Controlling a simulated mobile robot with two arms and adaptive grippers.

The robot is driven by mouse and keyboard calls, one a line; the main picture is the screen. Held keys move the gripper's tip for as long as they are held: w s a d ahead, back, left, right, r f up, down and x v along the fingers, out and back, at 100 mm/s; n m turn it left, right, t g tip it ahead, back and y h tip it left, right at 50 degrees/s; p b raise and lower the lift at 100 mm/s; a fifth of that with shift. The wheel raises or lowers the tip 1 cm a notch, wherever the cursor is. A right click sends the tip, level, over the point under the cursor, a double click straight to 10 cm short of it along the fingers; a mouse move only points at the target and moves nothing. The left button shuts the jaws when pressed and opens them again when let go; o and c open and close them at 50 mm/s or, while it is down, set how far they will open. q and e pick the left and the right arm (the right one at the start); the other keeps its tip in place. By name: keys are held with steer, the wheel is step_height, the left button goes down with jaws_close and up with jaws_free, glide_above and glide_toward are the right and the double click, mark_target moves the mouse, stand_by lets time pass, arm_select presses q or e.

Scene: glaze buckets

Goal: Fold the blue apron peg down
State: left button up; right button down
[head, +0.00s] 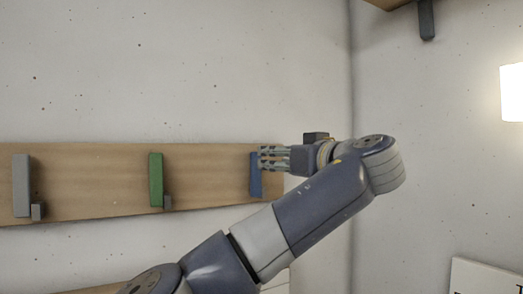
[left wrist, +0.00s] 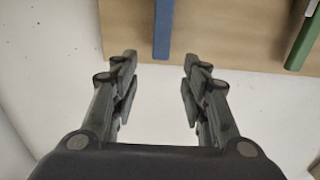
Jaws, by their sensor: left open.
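The blue apron peg (head: 255,178) is upright on the right end of a wooden board (head: 100,180) on the wall. My left gripper (head: 262,158) is in front of it and hides part of it in the head view. In the left wrist view the blue peg (left wrist: 162,28) lies beyond and between the open fingertips (left wrist: 158,75), with a gap showing. The fingers are apart with nothing between them. I cannot tell in the head view whether they touch the peg. My right gripper is not in view.
A green peg (head: 156,180) and a grey peg (head: 22,186) stand upright further left on the board. A wall corner is to the right, with a lit lamp (head: 512,92) and a dark bracket (head: 426,20) on that side. The wall above the board is clear.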

mark_target(257, 158)
arm_select(q)
steer(key=p+x, duration=0.3)
steer(key=x, duration=0.4)
steer(key=shift+w+a, duration=0.15)
steer(key=shift+a, duration=0.05)
steer(key=shift+f, duration=0.1)
steer(key=shift+w+a, duration=0.1)
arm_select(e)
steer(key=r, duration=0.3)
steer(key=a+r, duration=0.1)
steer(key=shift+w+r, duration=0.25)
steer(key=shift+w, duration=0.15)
